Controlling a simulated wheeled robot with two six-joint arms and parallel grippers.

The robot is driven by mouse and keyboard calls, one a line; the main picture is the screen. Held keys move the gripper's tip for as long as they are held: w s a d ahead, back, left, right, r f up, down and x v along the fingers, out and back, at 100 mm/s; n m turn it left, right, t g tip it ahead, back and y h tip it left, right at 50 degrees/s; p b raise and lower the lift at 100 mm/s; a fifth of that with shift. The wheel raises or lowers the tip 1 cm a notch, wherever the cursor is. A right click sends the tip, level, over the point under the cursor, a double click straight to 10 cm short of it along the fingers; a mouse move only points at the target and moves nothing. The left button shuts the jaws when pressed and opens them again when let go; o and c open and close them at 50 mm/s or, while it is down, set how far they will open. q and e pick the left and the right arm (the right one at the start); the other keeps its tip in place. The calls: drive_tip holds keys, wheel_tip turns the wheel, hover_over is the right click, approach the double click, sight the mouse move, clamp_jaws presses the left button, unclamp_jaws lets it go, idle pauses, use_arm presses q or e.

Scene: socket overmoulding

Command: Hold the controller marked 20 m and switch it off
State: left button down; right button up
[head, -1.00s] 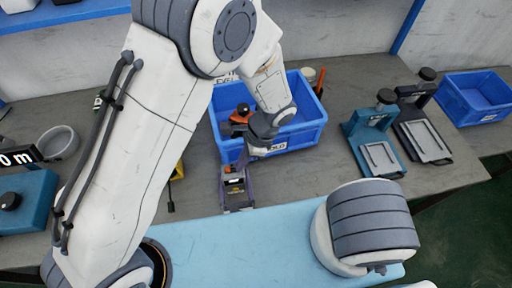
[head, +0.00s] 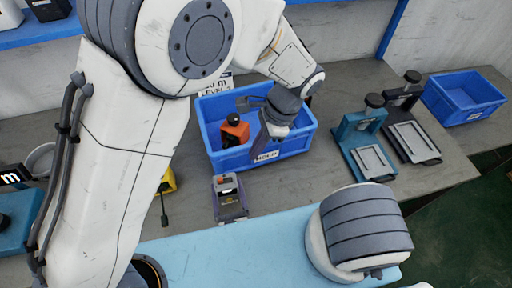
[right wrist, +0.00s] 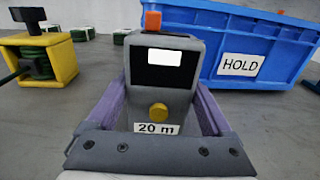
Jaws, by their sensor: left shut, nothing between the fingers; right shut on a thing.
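The grey controller marked 20 m (right wrist: 160,92) fills the middle of the right wrist view. It is upright, with a light display, a yellow knob and an orange button on top. It also shows in the head view (head: 228,186). My right gripper (head: 230,207) is shut on it, one purple finger on each side. The white label reading 20 m (right wrist: 157,129) is below the knob. My left gripper (head: 262,143) is shut and empty at the blue bin, above and right of the controller and apart from it. I cannot tell whether the controller is on.
The blue bin (head: 212,125) labelled HOLD stands behind the controller and holds an orange object with a black top (head: 234,131). A yellow reel box (right wrist: 62,55) is left of it. A teal press stand (head: 350,135) and another blue bin (head: 437,100) are at right.

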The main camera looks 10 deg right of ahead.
drive_tip(key=o, duration=1.1)
